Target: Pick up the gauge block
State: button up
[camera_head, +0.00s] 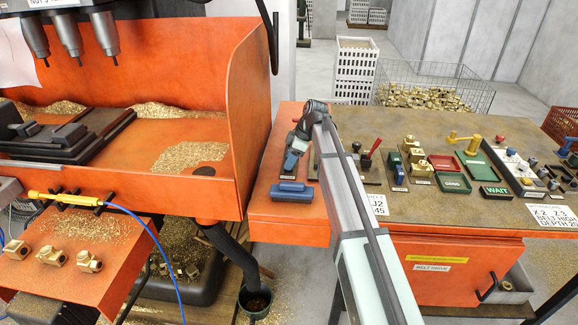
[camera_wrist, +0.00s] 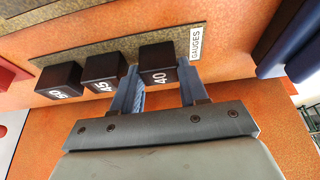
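Three dark gauge blocks stand in a row on a strip labelled GAUGES in the wrist view: one marked 40 (camera_wrist: 158,64), one marked 45 (camera_wrist: 104,72) and one at the left with a partly readable number (camera_wrist: 60,82). My gripper (camera_wrist: 158,80) is open. Its two blue-grey fingers stand apart, one toward each side of the 40 block, with small gaps visible; I cannot tell how deep they reach.
A blue object (camera_head: 292,191) lies on the orange bench edge just in front of my gripper. A red-handled lever (camera_head: 371,152) and small green and red trays (camera_head: 452,181) are to the right. The tall orange drill enclosure wall (camera_head: 250,105) rises at the left.

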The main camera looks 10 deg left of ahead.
grip_shut()
notch_tip(320, 180, up, 9)
jog(key=w+d, duration=0.2)
jog(key=d, duration=0.7)
jog(key=w+d, duration=0.3)
jog(key=d, duration=0.7)
jog(key=shift+d+f, duration=0.15)
jog(key=shift+f, duration=0.2)
